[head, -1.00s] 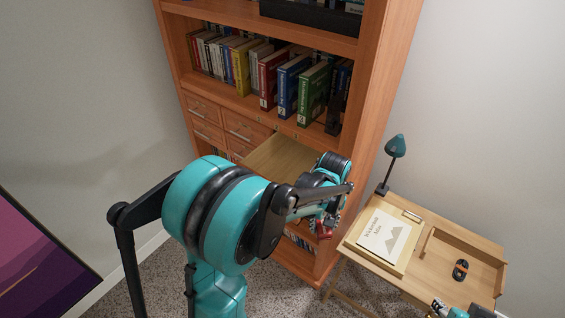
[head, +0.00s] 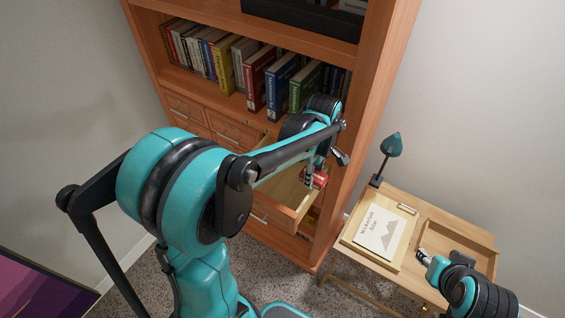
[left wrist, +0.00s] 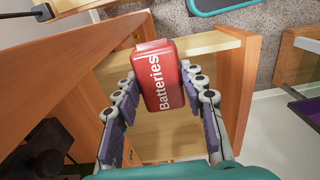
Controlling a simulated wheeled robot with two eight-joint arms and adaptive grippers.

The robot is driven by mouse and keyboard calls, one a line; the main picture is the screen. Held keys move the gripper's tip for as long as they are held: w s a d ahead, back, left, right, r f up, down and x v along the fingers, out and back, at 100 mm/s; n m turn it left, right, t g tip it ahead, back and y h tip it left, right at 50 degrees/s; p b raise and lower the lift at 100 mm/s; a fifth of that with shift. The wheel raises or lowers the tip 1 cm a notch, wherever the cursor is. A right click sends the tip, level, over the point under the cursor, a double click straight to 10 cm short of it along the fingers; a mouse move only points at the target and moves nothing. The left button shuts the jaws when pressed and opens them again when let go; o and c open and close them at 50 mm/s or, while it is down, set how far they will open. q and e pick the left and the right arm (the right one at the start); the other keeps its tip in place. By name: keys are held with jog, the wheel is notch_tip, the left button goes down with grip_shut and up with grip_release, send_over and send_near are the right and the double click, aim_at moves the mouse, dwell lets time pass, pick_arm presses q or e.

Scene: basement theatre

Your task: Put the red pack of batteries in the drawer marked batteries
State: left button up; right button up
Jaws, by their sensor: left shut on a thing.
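The red pack of batteries (left wrist: 161,80), with "Batteries" in white letters, is between the fingers of my left gripper (left wrist: 163,100), which is shut on it. In the head view the pack (head: 317,177) and my left gripper (head: 311,180) are over the open wooden drawer (head: 277,192), near its right side. In the left wrist view the drawer (left wrist: 165,147) lies below the pack, and its bottom looks bare where it shows. No label on the drawer can be read. My right gripper (head: 422,256) is over the small desk; its jaw state is unclear.
The drawer belongs to a tall wooden bookcase (head: 387,65) with several books on the shelf above and shut drawers (head: 231,130) to the left. The desk (head: 428,226) at right bears a lamp (head: 390,147) and a printed sheet (head: 379,233). Carpet lies in front.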

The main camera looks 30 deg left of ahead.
pick_arm(q)
jog(key=a, duration=0.1)
jog(key=a+f, duration=0.1)
jog(key=shift+w+a+f, duration=0.2)
jog(key=shift+a, duration=0.1)
jog(key=b, duration=0.2)
send_over(276, 191)
jog(key=f, duration=0.5)
jog(key=shift+w+d+f, duration=0.1)
jog(key=shift+w+d, duration=0.1)
jog(key=shift+d, duration=0.1)
jog(key=shift+s+a+f, duration=0.15)
jog(key=shift+a+f, duration=0.15)
jog(key=shift+a, duration=0.05)
jog(key=shift+f+b, duration=0.85)
jog(key=shift+f, duration=1.05)
pick_arm(e)
jog(key=f, duration=0.3)
jog(key=shift+w+a+f, duration=0.2)
jog(key=shift+f, duration=0.1)
pick_arm(q)
jog(key=shift+f, duration=0.15)
jog(key=o, duration=1.3)
pick_arm(e)
jog(key=shift+f, duration=0.15)
